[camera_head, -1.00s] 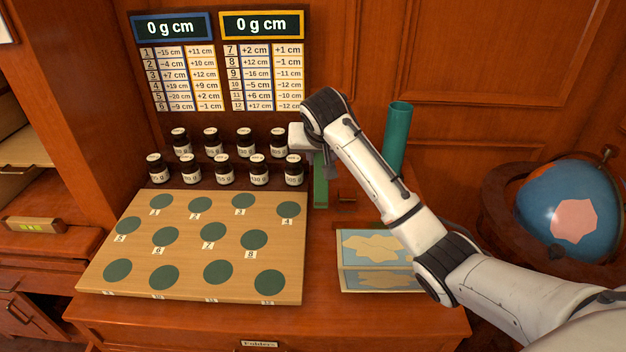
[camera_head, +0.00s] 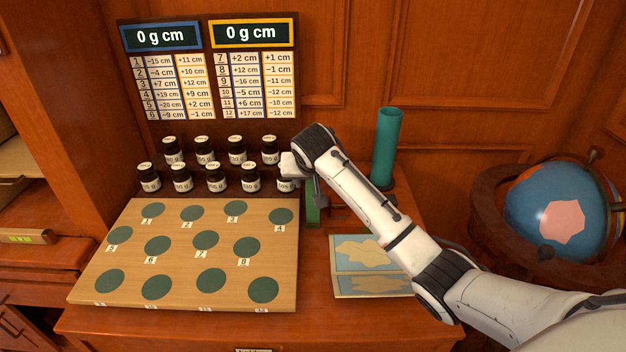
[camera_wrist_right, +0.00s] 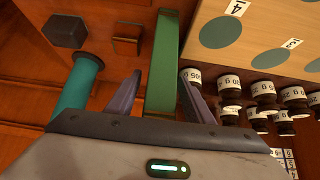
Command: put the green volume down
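The green volume (camera_head: 313,210) stands at the right of the wooden board, below my right gripper (camera_head: 306,184), mostly hidden in the head view. In the right wrist view the green volume (camera_wrist_right: 165,60) lies between the fingers of my right gripper (camera_wrist_right: 160,75). The fingers are apart, with a visible gap on the left side; the right finger is close to the volume. I cannot tell whether it touches. My left gripper is not in view.
A teal cylinder (camera_head: 386,148) stands behind the arm. Several dark labelled jars (camera_head: 237,150) stand left of the gripper, behind the board (camera_head: 190,232) with green discs. A map booklet (camera_head: 370,268) lies in front. A globe (camera_head: 560,215) is at the right.

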